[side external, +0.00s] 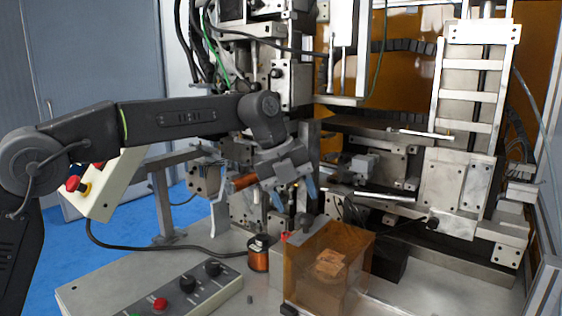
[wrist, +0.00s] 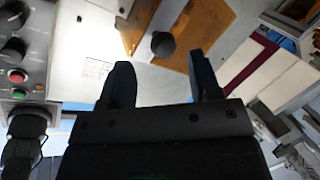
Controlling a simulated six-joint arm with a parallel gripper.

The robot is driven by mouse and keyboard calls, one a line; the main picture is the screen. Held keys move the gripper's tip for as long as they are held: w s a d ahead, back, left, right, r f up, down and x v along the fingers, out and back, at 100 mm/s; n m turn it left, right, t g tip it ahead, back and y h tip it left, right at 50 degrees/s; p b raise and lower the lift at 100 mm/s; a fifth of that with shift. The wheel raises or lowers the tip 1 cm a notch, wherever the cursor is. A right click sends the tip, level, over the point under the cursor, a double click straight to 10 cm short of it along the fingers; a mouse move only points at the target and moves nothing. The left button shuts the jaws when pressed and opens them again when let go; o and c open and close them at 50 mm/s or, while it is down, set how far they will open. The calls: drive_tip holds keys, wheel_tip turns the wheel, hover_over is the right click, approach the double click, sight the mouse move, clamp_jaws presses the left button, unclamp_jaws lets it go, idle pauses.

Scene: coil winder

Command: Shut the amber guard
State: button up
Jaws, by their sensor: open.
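The amber guard (side external: 335,272) is a see-through box-like cover on the bench at the lower middle of the side view. A copper-coloured part shows through it. In the wrist view an amber panel (wrist: 208,30) is at the top, with a dark round knob (wrist: 163,44) beside its left edge. My gripper (side external: 294,193) is above and slightly left of the guard in the side view. In the wrist view my gripper (wrist: 162,82) has its fingers apart and empty. The knob appears beyond the gap between them, apart from both. I cannot tell how far the guard stands open.
A copper wire spool (side external: 259,254) stands left of the guard. A control box (side external: 150,292) with knobs and a red button is at the front left. Winder machinery (side external: 455,190) fills the back right.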

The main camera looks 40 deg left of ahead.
drive_tip(key=v, duration=0.9)
drive_tip(key=shift+r, duration=0.15)
drive_tip(key=s+a+f+n+t+y, duration=0.1)
drive_tip(key=s+a+f+n, duration=0.15)
drive_tip(key=s+n, duration=0.45)
drive_tip(key=s+a+f+n+y, duration=0.1)
drive_tip(key=s+a+n, duration=0.2)
drive_tip(key=s+n, duration=0.3)
drive_tip(key=s+a+f+n+t+y, duration=0.1)
drive_tip(key=s+a+f+n, duration=0.2)
drive_tip(key=s+f+n, duration=1)
drive_tip(key=shift+s+a+f+n+t, duration=0.25)
drive_tip(key=shift+s+n, duration=0.25)
drive_tip(key=shift+s, duration=0.25)
drive_tip(key=shift+c, duration=0.3)
